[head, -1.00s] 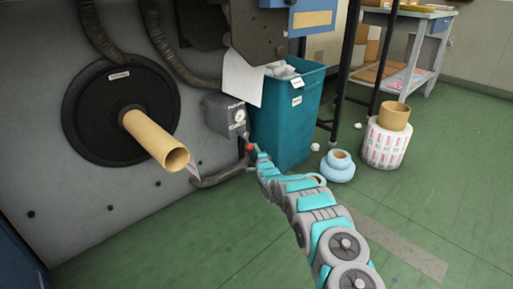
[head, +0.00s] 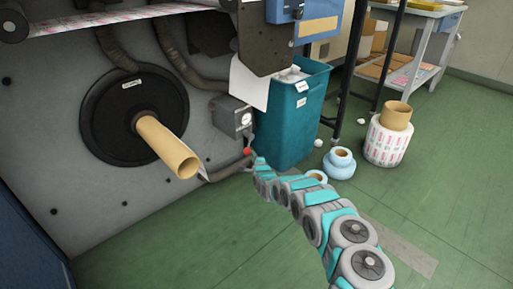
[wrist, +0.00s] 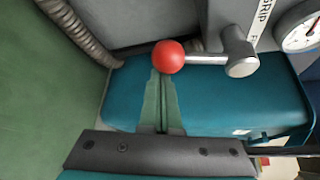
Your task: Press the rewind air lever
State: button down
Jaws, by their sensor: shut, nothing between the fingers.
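The rewind air lever has a red ball knob (head: 247,152) and hangs below the grey gauge box (head: 231,117) on the machine's face. In the wrist view the lever's red knob (wrist: 168,57) sits on a silver shaft that runs right to a round pivot. My gripper (head: 257,159) is right by the knob in the head view, small and partly hidden by my own arm. In the wrist view my gripper's fingers (wrist: 161,75) are shut and empty, with their tips just below the knob. I cannot tell whether they touch it.
A teal bin (head: 289,120) stands close to the right of the lever. A dark hose (head: 226,172) runs low on the machine. A cardboard core (head: 165,147) sticks out at left. Blue rolls (head: 340,165) and a printed roll (head: 388,142) stand on the green floor at right.

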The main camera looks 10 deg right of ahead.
jog(key=shift+s+a+r+p, duration=0.25)
jog(key=shift+s+a+p, duration=0.45)
jog(key=shift+p, duration=0.45)
jog(key=shift+a, duration=0.25)
